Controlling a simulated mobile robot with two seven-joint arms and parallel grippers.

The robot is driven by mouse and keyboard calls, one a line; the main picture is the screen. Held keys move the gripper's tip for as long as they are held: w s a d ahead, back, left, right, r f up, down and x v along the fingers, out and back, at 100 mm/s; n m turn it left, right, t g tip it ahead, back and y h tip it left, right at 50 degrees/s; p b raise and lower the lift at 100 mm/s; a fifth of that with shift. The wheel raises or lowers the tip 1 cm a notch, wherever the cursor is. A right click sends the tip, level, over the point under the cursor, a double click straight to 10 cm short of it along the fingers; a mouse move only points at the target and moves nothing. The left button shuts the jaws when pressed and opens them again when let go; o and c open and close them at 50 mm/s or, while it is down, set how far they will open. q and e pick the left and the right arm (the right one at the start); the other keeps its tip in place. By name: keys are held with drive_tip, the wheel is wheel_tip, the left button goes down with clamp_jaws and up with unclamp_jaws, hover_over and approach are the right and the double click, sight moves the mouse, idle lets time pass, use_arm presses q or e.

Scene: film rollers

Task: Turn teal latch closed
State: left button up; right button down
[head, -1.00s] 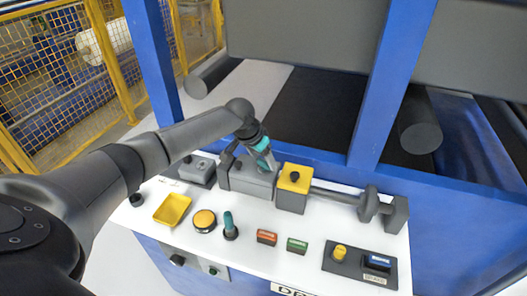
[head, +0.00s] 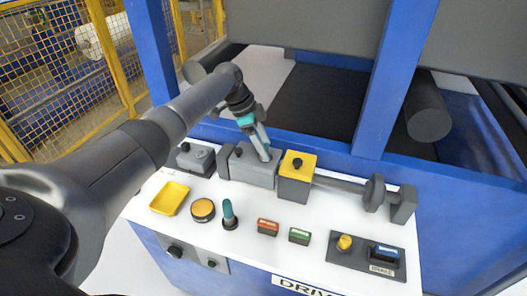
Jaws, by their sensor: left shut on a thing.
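My left gripper (head: 255,132) comes down over the grey box (head: 248,171) at the back of the white panel. My right gripper is not in view.
The panel (head: 265,247) carries a yellow tray (head: 169,198), an orange round button (head: 203,209), a teal-topped stick (head: 228,211) and several small buttons. A grey shaft with a disc (head: 374,193) lies at the right. A blue post (head: 386,85) rises behind.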

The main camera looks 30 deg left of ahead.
use_arm(q)
drive_tip(key=shift+f+m+g+b, duration=0.1)
drive_tip(key=shift+m+g+b, duration=0.4)
drive_tip(key=shift+m+b, duration=0.75)
drive_tip(key=o, duration=1.4)
drive_tip(key=shift+w, duration=0.1)
drive_tip(key=shift+c, duration=0.2)
drive_tip(key=p+v, duration=0.2)
drive_tip(key=v, duration=1.3)
drive_tip(key=shift+a, duration=0.25)
